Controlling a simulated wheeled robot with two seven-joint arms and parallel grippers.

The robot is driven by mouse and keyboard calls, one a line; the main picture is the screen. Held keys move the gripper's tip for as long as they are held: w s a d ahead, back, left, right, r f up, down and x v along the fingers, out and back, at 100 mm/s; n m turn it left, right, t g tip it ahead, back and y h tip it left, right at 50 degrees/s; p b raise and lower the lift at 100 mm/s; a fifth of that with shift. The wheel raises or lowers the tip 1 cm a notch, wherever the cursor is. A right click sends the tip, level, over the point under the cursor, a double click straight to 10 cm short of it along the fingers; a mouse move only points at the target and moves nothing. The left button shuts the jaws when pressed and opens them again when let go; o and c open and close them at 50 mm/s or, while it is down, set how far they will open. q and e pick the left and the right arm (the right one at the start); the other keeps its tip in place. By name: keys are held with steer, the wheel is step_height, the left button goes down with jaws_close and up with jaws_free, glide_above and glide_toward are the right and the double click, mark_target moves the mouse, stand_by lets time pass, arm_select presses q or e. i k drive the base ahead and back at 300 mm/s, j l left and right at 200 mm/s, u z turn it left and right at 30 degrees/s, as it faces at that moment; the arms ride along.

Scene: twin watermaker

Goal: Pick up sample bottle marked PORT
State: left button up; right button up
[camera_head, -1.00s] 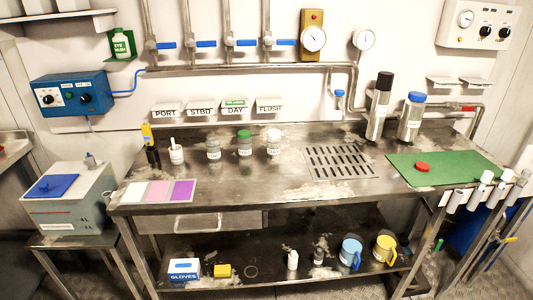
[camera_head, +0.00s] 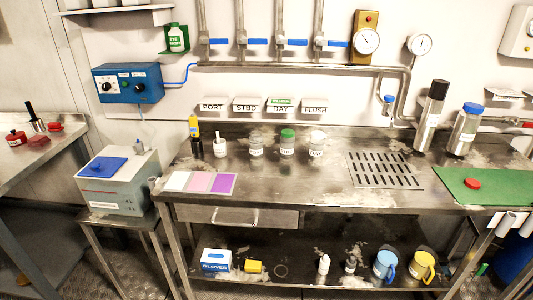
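Three small sample bottles stand upright on the steel bench (camera_head: 280,190): a grey-capped bottle (camera_head: 256,146), a green-capped bottle (camera_head: 287,144) and a white-capped bottle (camera_head: 317,147). Their labels are too small to read surely, so I cannot tell which is marked PORT. A wall sign reading PORT (camera_head: 211,107) is at the left of a row with STBD (camera_head: 246,106), DAY (camera_head: 280,107) and FLUSH (camera_head: 315,109). Neither of my grippers is in view.
A yellow handheld tool (camera_head: 194,130) and a white cup (camera_head: 220,147) stand left of the bottles. Coloured pads (camera_head: 200,182) lie at the front left. A drain grate (camera_head: 385,170), two tall cylinders (camera_head: 431,115) and a green mat (camera_head: 480,186) are to the right. Bench in front of the bottles is clear.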

mark_target(255, 138)
steer(key=i+l, duration=0.25)
steer(key=i+l+u, duration=0.4)
steer(key=l, duration=0.2)
steer(key=i+l+u, duration=0.35)
steer(key=l, duration=0.35)
